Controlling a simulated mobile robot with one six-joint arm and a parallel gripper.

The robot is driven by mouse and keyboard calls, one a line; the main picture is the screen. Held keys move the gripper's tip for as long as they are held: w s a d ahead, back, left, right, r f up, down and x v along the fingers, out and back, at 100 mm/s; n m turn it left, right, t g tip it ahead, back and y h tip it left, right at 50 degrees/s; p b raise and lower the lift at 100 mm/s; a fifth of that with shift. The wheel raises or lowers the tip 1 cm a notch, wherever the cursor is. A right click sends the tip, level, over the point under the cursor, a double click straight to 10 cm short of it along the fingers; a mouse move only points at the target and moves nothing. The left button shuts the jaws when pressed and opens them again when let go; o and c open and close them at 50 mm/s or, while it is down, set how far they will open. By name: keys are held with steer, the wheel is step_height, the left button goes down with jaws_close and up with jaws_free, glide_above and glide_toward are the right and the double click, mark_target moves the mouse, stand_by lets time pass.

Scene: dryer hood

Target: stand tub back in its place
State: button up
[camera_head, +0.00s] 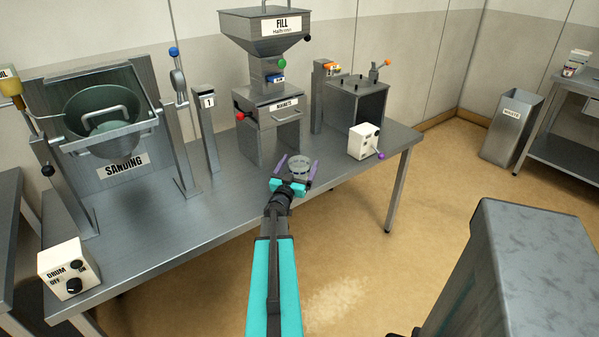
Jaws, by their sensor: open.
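A small round grey object (299,166), which looks like the tub, is near the front edge of the steel bench (222,203). It is small and partly hidden by my gripper, so I cannot tell for sure whether it stands upright or lies tilted. My gripper (298,162) is open, with one purple finger on the left of this tub and one on the right. I cannot tell whether either finger touches it.
The magnets unit (275,108) under the fill hopper (264,32) stands just behind. The sanding drum (105,112) and the drum switch box (69,270) are left.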

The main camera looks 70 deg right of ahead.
steer(key=shift+c, duration=0.4)
steer(key=c, duration=1.2)
steer(key=shift+o, duration=0.2)
steer(key=shift+r, duration=0.1)
steer(key=shift+r, duration=1.65)
steer(key=a+r+p, duration=0.1)
steer(key=a, duration=1)
steer(key=shift+s+r, duration=0.2)
steer(key=shift+s, duration=0.1)
steer(key=shift+a+p, duration=0.2)
steer(key=shift+p, duration=0.4)
